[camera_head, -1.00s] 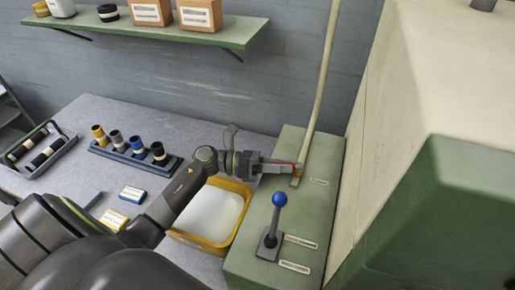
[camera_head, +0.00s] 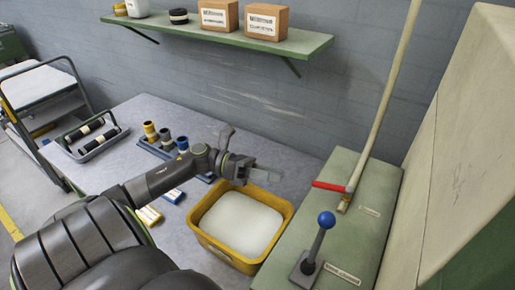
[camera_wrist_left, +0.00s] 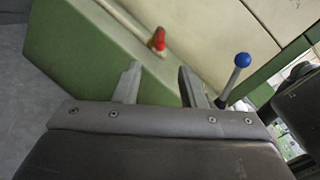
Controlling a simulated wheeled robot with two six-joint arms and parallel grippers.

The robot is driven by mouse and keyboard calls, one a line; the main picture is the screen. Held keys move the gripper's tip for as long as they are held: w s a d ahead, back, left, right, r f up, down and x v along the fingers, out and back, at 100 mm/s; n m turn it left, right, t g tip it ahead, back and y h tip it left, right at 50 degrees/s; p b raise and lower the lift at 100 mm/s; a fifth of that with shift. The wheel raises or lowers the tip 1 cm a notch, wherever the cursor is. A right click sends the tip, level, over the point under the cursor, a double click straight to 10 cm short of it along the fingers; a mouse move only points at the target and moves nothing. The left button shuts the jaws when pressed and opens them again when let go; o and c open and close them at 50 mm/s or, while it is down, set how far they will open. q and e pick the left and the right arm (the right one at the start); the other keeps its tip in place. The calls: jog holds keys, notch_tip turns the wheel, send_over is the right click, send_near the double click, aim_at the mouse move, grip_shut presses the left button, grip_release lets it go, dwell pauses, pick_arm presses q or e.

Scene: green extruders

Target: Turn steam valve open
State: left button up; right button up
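The steam valve is a red lever (camera_head: 328,186) at the foot of a pale upright pipe (camera_head: 385,95), on a green cabinet (camera_head: 345,240). The lever sticks out sideways from the pipe, to the left in the head view. In the left wrist view the red lever (camera_wrist_left: 158,40) shows end-on beyond the fingers. My left gripper (camera_head: 268,175) is open and empty, to the left of the lever and apart from it, above the yellow tub. Its two fingers also show apart in the left wrist view (camera_wrist_left: 157,82). My right gripper does not show.
A blue-knobbed lever (camera_head: 320,238) stands on the cabinet near the valve. A yellow tub (camera_head: 200,236) of white material sits on the table beside the cabinet. A large pale machine (camera_head: 450,150) bounds the right side. A shelf (camera_head: 225,38) with boxes hangs behind.

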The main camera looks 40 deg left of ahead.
pick_arm(q)
jog(key=shift+b+v, duration=0.3)
jog(key=shift+v, duration=1.45)
jog(key=shift+c, duration=0.4)
